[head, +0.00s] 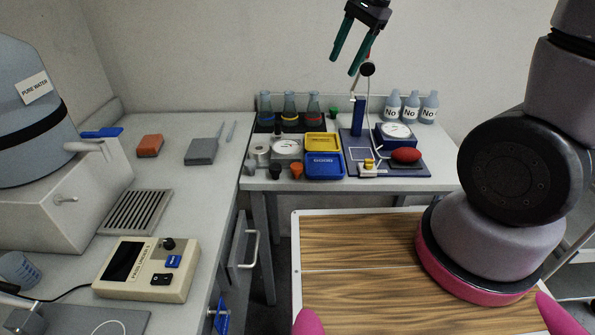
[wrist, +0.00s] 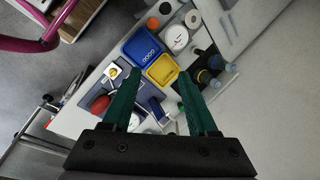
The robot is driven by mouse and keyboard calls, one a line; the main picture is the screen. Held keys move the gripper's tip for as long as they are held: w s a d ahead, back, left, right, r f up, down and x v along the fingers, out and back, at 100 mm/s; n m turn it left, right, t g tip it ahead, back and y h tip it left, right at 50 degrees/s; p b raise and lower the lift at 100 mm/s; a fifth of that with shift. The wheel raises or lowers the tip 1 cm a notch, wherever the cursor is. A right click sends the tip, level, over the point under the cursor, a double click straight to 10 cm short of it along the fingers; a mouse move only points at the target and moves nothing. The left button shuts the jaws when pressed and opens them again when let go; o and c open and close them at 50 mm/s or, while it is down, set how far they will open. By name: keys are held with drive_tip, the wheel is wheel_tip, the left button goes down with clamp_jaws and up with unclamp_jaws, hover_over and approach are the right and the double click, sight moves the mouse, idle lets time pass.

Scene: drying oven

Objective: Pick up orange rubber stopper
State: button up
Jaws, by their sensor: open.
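The orange rubber stopper (head: 297,170) is a small tapered piece on the back table, just left of the blue GOOD tray (head: 324,167). A black stopper (head: 274,172) stands close to its left. In the wrist view the orange stopper (wrist: 165,8) is at the top edge, beyond the blue tray (wrist: 140,46). My gripper (head: 345,62) has green fingers and is open and empty, high above the back table. In the wrist view the open fingers (wrist: 159,73) point over the table, well apart from the stopper.
A yellow tray (head: 323,142), a round dial device (head: 287,147) and a roll of tape (head: 260,152) crowd around the stopper. Flasks (head: 290,108) stand behind. A stand with a red oval piece (head: 405,155) is to the right. An orange block (head: 149,145) lies on the left counter.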

drive_tip(key=w+a+f+m+g+h, duration=0.25)
drive_tip(key=a+f, duration=0.55)
drive_tip(key=f, duration=0.4)
drive_tip(key=m, duration=0.2)
approach(296, 165)
drive_tip(key=shift+t+h, duration=0.25)
drive_tip(key=shift+h, duration=0.2)
drive_tip(key=f, duration=0.3)
drive_tip(key=s+a+f, duration=0.1)
drive_tip(key=shift+f, duration=0.35)
drive_tip(key=shift+w+d+f, duration=0.1)
drive_tip(key=shift+f, duration=1.25)
drive_tip(key=shift+w+d+f, duration=0.1)
drive_tip(key=shift+f, duration=1.3)
clamp_jaws()
